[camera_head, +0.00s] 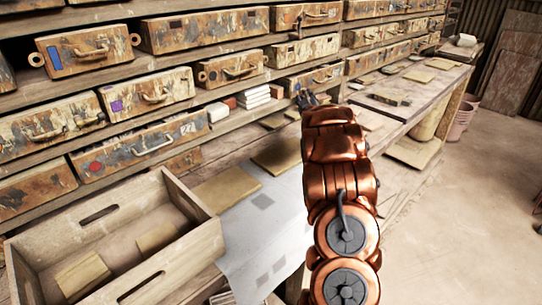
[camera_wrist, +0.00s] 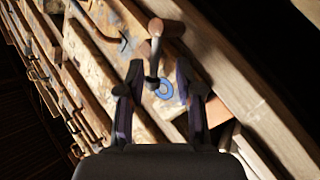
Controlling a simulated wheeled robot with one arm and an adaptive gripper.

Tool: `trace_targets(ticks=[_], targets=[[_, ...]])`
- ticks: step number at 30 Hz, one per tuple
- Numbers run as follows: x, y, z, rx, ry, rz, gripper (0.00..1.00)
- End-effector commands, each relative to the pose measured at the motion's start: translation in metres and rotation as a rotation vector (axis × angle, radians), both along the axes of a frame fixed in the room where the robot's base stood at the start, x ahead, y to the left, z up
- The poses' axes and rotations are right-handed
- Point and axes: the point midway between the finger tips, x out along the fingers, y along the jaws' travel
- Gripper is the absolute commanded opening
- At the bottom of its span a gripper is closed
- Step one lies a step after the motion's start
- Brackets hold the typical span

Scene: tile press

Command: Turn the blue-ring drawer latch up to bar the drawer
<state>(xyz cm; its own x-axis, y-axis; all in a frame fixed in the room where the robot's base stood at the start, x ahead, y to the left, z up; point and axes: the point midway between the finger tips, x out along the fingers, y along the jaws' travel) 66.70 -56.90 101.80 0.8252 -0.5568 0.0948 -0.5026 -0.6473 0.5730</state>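In the wrist view a latch (camera_wrist: 154,50) with a brownish round knob and a dark stem stands out in front of a worn, paint-stained drawer front. A blue ring mark (camera_wrist: 164,90) shows on the drawer beside the stem's lower end. My gripper (camera_wrist: 160,70) is open, with one dark finger on each side of the stem and ring. I see gaps on both sides; whether a finger touches the latch I cannot tell. In the head view my gripper (camera_head: 308,98) is small and dark, close to the shelf drawers. The blue ring is not clear there.
White tiles (camera_head: 254,97) are stacked on the shelf left of my gripper. Flat tan boards (camera_head: 226,189) lie on the bench. Rows of drawers fill the shelves behind. Open floor (camera_head: 475,220) lies to the right.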

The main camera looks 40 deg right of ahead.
Motion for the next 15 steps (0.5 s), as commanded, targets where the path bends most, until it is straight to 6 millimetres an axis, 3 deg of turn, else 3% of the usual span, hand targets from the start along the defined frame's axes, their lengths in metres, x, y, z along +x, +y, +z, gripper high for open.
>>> trace_targets(ticks=[15], targets=[[-0.005,0.01,-0.015,-0.287,-0.022,0.001,0.35]])
